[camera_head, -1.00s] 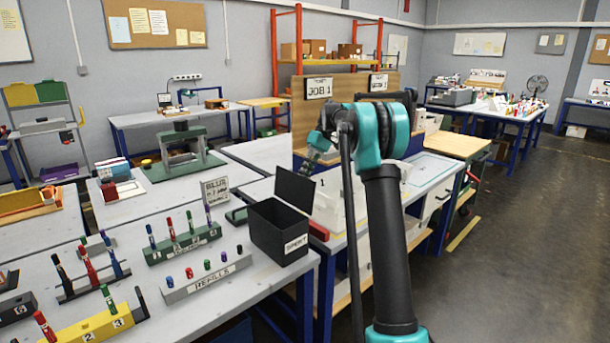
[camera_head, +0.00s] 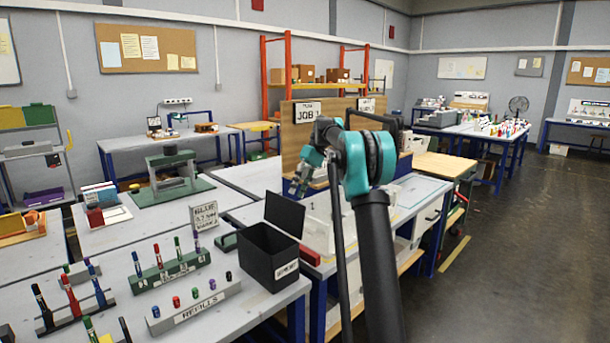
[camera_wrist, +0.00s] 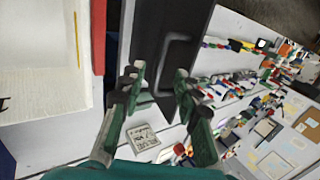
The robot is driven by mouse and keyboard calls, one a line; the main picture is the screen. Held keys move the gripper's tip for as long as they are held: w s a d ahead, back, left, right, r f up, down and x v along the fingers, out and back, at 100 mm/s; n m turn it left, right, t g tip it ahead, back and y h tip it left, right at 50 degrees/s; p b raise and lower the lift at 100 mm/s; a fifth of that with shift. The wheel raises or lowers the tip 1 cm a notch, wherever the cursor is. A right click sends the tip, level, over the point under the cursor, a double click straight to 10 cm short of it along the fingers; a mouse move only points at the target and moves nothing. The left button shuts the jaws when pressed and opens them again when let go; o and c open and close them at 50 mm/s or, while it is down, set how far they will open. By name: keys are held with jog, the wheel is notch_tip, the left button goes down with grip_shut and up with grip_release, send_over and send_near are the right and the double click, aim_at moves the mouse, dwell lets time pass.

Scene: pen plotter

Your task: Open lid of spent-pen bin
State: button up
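The spent-pen bin (camera_head: 268,260) is a black box with a white label, standing at the right end of the near bench. Its black lid (camera_head: 284,214) stands raised at the back edge, so the bin is open on top. My gripper (camera_head: 299,184) is just above and right of the lid's upper edge in the head view. In the wrist view my gripper (camera_wrist: 160,77) has its two green fingers apart with nothing between them. A dark panel with a rounded outline, seemingly the lid (camera_wrist: 173,28), lies beyond the fingertips; whether they touch it I cannot tell.
The refills rack (camera_head: 194,308) and a green pen holder (camera_head: 170,273) stand left of the bin. A small sign (camera_head: 204,215) is behind them. A wooden panel marked JOB 1 (camera_head: 306,112) rises behind my arm.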

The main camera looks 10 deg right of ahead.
aim_at(288, 213)
jog(key=v, duration=0.8)
jog(key=shift+w+r, duration=0.1)
jog(key=shift+d, duration=0.1)
jog(key=shift+c, duration=1.3)
jog(key=w+f+m+t+y, duration=0.1)
jog(key=f, duration=0.2)
jog(key=w+d+f+m+t+y, duration=0.1)
jog(key=f+m, duration=0.1)
jog(key=f, duration=0.1)
jog(key=w+f+m+t+y, duration=0.1)
jog(key=f+y, duration=0.1)
jog(key=f, duration=0.1)
jog(key=shift+w+d+f+m, duration=0.1)
jog(key=shift+w+d+m, duration=0.2)
jog(key=shift+w+d, duration=0.05)
grip_shut()
jog(key=s+d+f+m+t+y, duration=0.3)
jog(key=s+m+t, duration=0.4)
jog(key=s+d+f+m+t+y, duration=0.2)
jog(key=s+d+f+m+t, duration=0.15)
jog(key=s+m+t, duration=0.3)
jog(key=w+a+r+m, duration=0.1)
jog(key=w+a+r, duration=0.2)
jog(key=a, duration=0.7)
jog(key=shift+w+r, duration=0.2)
jog(key=shift+w, duration=0.4)
